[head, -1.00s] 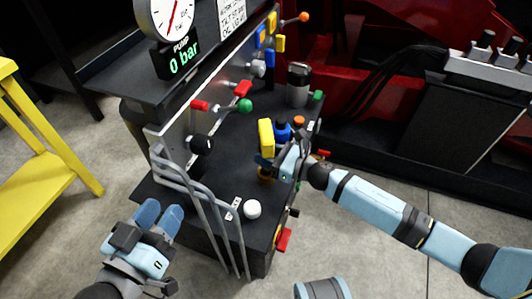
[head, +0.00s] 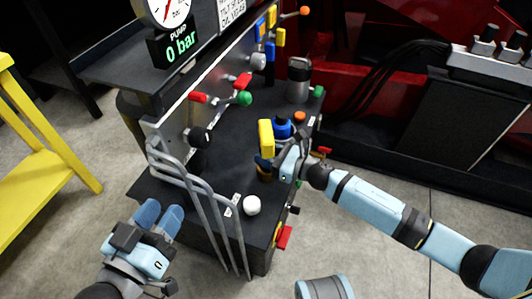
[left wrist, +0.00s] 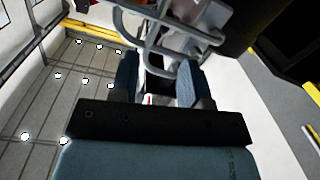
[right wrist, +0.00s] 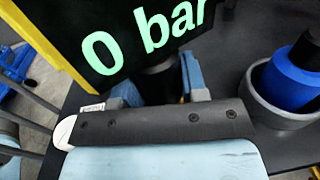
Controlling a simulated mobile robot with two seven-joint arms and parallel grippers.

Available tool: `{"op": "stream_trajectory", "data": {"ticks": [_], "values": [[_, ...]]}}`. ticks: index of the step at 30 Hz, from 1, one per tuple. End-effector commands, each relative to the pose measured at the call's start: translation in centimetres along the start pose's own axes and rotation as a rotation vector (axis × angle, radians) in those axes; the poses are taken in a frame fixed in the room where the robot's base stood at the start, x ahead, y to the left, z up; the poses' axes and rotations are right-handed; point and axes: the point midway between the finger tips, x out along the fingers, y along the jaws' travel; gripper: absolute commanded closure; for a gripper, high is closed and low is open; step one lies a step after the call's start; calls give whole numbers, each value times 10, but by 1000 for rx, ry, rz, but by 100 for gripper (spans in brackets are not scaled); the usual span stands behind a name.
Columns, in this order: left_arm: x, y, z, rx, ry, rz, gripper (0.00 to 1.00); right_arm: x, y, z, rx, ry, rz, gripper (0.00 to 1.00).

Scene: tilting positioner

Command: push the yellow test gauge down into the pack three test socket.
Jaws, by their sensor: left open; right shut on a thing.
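The yellow test gauge (head: 266,136) stands above the dark bench in the head view. Its screen reads 0 bar in the right wrist view (right wrist: 145,35). My right gripper (head: 268,163) is shut on the dark stem under the gauge body; its fingers flank that stem in the right wrist view (right wrist: 158,85). A brass-coloured piece (head: 264,177) shows just below the fingers. I cannot tell whether it belongs to the gauge or the socket, and the seating is hidden. My left gripper (head: 159,216) is open and empty, left of the bench, low in the head view.
A blue plug (head: 283,128) in a grey cup stands close beside the gauge. A white knob (head: 252,205) is nearer the front. Grey bent rails (head: 192,185) rise between my left gripper and the bench. A yellow stand (head: 40,160) is at far left.

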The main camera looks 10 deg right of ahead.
Motion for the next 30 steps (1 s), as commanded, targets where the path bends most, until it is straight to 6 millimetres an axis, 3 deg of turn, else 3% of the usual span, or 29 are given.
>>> {"op": "stream_trajectory", "data": {"ticks": [30], "values": [[2,-4,33,-3,-9,0,57,0,0,-30,1,-1,0,94]]}}
